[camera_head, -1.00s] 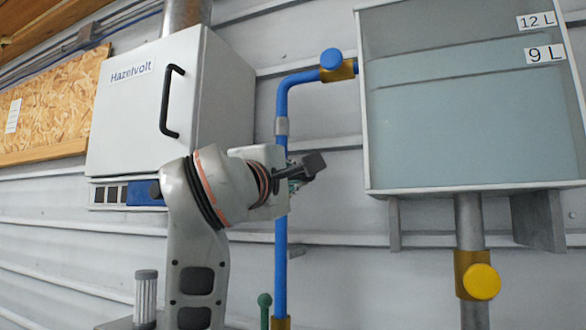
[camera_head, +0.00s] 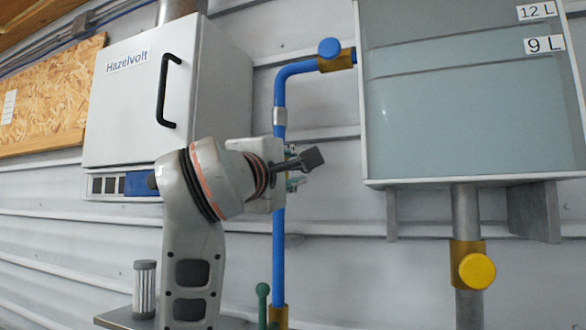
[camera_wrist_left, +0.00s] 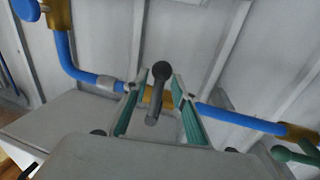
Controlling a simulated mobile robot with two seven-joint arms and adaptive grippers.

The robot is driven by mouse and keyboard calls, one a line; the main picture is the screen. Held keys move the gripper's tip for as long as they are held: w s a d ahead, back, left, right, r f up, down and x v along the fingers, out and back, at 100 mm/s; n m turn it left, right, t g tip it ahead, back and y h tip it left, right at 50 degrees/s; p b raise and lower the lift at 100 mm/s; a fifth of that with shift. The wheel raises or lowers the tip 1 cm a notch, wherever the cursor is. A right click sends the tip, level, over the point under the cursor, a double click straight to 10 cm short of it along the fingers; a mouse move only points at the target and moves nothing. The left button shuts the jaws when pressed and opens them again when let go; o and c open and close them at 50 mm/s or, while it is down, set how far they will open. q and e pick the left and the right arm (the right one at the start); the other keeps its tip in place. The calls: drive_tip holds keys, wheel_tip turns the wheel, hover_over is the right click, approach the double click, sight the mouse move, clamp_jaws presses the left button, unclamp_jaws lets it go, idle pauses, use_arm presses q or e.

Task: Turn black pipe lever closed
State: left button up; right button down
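The black pipe lever (camera_wrist_left: 160,72) has a rounded dark knob and shows in the left wrist view. It joins a brass valve on the blue pipe (camera_wrist_left: 225,116). My left gripper (camera_wrist_left: 157,86) is open around it, one teal finger on each side, with gaps visible between the fingers and the lever. My right gripper is not in view.
A white Hazelvolt cabinet (camera_head: 135,95) hangs left of the pipe. A blue-knobbed valve (camera_head: 330,48) leads to the tank (camera_head: 450,110). A yellow-knobbed valve (camera_head: 476,270) is below the tank. A green lever (camera_head: 263,298) and a ribbed cylinder (camera_head: 145,288) are low down.

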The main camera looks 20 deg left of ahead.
use_arm(q)
drive_tip(key=v, duration=1.2)
idle(0.4)
